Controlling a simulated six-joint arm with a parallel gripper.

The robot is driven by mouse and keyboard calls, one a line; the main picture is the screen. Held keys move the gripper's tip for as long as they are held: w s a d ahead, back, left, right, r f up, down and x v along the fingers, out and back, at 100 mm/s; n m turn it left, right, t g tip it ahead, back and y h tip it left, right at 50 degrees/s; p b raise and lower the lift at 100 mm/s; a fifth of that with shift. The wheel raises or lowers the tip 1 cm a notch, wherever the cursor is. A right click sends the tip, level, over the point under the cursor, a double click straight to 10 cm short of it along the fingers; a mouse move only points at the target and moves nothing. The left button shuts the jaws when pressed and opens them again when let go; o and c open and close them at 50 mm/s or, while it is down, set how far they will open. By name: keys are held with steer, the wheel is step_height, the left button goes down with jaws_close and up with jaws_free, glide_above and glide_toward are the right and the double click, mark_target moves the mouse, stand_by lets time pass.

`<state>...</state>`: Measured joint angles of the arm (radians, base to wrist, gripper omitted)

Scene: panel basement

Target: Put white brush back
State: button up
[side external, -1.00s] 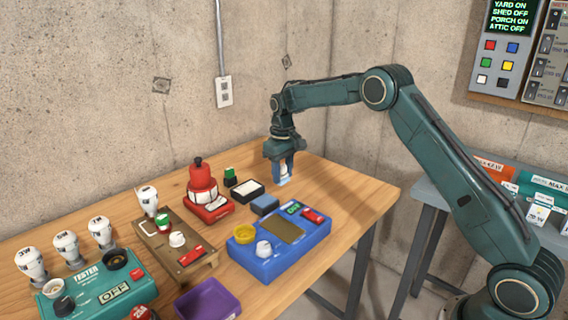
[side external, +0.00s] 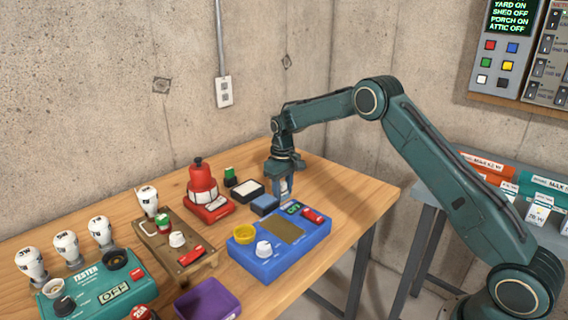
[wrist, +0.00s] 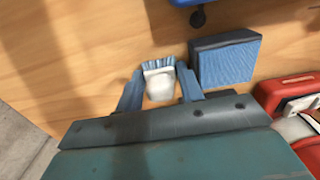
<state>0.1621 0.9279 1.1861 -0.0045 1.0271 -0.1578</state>
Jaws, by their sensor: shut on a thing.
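The white brush (wrist: 160,84) shows in the wrist view as a white body with a pale blue bristled edge. My gripper (wrist: 158,88) is shut on it, one blue-grey finger on each side. In the side view my gripper (side external: 284,192) points down low over the wooden table, just behind the blue tray, and mostly hides the brush. I cannot tell whether the brush touches the table. A blue block (side external: 265,204) with a ribbed top lies close beside my gripper; it also shows in the wrist view (wrist: 226,62), right of the brush and apart from it.
A black-rimmed white pad (side external: 247,189), a red lamp-like device (side external: 203,184) and a wooden stand (side external: 187,262) are to the left. The table's right end (side external: 350,195) is clear.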

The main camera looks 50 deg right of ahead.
mark_target(283, 182)
steer(key=o, duration=0.7)
steer(key=shift+f, duration=0.15)
steer(key=shift+o, duration=0.2)
step_height(283, 182, up, 12)
steer(key=shift+r, duration=0.2)
steer(key=shift+r, duration=0.1)
stand_by(0.5)
